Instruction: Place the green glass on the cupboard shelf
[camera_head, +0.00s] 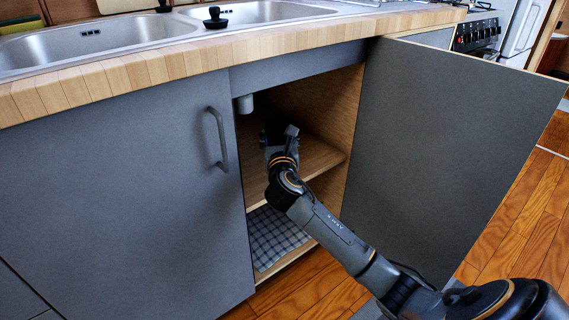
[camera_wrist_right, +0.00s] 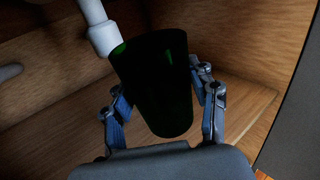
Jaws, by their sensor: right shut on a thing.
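The green glass (camera_wrist_right: 158,85) is dark and shows in the right wrist view, between the two fingers of my right gripper (camera_wrist_right: 163,100), which is shut on it. The glass looks tilted in that view. In the head view my right arm reaches into the open cupboard, and my right gripper (camera_head: 277,135) is above the wooden cupboard shelf (camera_head: 317,158). The glass is hidden behind the gripper there. I cannot tell whether the glass touches the shelf. My left gripper is in neither view.
The open cupboard door (camera_head: 440,150) stands to the right of my arm. A closed door (camera_head: 110,200) with a handle is on the left. A white pipe (camera_head: 245,104) hangs at the top of the opening. A checked cloth (camera_head: 275,237) lies in the lower compartment.

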